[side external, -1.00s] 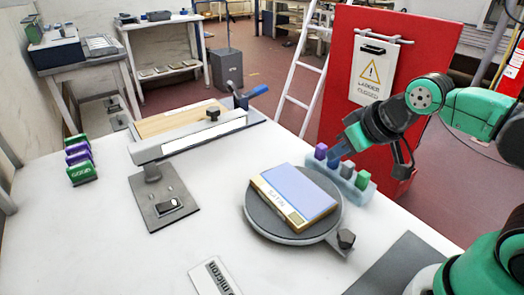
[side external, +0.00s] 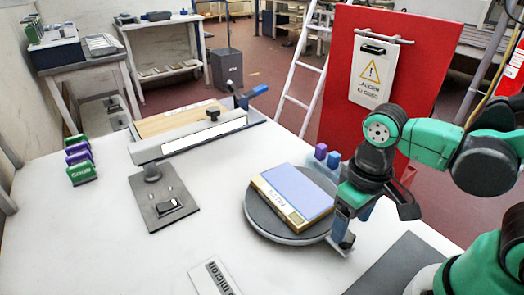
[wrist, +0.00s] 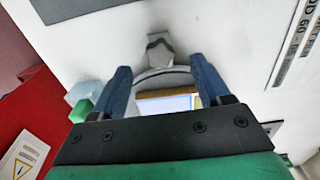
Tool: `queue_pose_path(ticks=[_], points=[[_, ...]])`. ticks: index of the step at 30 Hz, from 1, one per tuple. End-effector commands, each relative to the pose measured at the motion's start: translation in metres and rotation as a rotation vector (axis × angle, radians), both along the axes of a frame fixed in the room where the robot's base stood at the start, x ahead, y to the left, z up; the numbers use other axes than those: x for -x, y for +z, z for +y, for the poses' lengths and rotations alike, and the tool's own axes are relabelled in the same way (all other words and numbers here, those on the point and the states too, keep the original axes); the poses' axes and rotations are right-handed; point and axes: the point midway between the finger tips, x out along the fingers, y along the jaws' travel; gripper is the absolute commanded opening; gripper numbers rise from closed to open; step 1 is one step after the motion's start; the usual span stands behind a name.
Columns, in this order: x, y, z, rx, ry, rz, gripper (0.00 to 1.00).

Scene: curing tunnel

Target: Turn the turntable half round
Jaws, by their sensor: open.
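The round grey turntable (side external: 262,222) stands on the white table, and a flat box (side external: 298,190) with a pale blue top lies on it. A dark knob on a short arm sticks out from the turntable's near right edge. In the side view the knob is mostly hidden by my gripper (side external: 352,222), which points down there with blue fingers. In the wrist view the knob (wrist: 160,53) shows just beyond the fingertips, roughly centred in the gap of my gripper (wrist: 161,70). My gripper is open and empty. Part of the turntable rim (wrist: 165,78) shows between the fingers.
A holder with coloured blocks (side external: 321,152) stands behind the turntable, partly hidden by my arm. A clamp-like fixture (side external: 190,140) stands to the left, with several stamps (side external: 80,160) beyond. A micron plate (side external: 213,278) lies in front. A red panel (side external: 420,60) rises behind.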

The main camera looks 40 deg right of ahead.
Motion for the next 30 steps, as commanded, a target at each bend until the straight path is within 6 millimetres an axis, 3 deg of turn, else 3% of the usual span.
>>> queue_pose_path(ticks=[10,24,30], points=[[-0.001,-0.026,0.000,-0.001,0.000,-0.002,0.70],[0.000,-0.031,0.000,-0.001,0.001,-0.002,0.70],[0.000,-0.031,0.000,-0.001,0.000,-0.002,0.13]])
